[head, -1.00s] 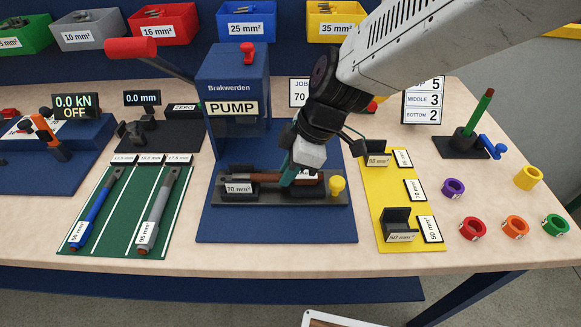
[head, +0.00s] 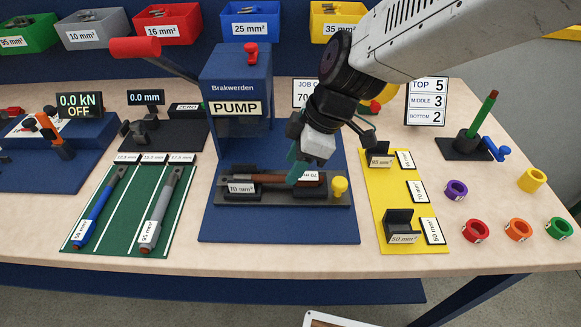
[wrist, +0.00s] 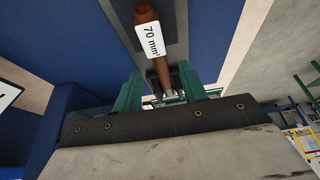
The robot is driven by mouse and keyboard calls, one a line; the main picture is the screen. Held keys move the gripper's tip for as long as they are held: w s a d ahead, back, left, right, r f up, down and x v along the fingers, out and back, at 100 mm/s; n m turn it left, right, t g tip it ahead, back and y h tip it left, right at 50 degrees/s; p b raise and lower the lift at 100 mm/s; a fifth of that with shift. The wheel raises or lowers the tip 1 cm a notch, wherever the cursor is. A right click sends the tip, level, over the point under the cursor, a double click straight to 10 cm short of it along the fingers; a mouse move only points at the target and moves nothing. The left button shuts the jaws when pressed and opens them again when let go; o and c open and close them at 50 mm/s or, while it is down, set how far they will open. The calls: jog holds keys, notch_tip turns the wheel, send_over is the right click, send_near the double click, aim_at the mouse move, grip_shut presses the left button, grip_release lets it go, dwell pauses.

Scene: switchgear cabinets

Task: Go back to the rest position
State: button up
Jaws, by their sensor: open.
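My gripper (head: 298,172) is open, with its green fingers just above the dark die holder (head: 290,197) at the foot of the blue pump press (head: 236,85). A brown cable piece with a 70 mm² tag lies along this holder; in the wrist view the cable (wrist: 160,70) shows between and beyond the two green fingers, apart from them as far as I can tell. Part of the cable and holder is hidden behind my gripper in the head view.
A yellow board (head: 408,190) with die blocks is close on the right. Several coloured rings lie beyond it. A green board (head: 130,210) with two cables is on the left. The press's red-handled lever (head: 136,47) sticks out left. Bins stand along the back.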

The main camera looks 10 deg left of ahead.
jog(key=v, duration=0.5)
jog(key=shift+r, duration=0.15)
jog(key=shift+s+d+m, duration=0.15)
jog(key=shift+s+m, duration=0.05)
jog(key=shift+m, duration=0.5)
jog(key=s+d+r+m+h, duration=0.1)
jog(key=s+d+m, duration=0.3)
jog(key=d, duration=0.7)
jog(key=s+d+r+m+t+h, duration=0.1)
jog(key=s+d+m, duration=0.3)
jog(key=d+m, duration=0.4)
jog(key=s+d+r+m+t+h, duration=0.1)
jog(key=d+m, duration=0.6)
jog(key=d, duration=0.8)
jog(key=s+r+h, duration=0.1)
jog(key=s+r, duration=0.1)
jog(key=s, duration=0.1)
jog(key=shift+s+r, duration=0.3)
jog(key=shift+s, duration=0.05)
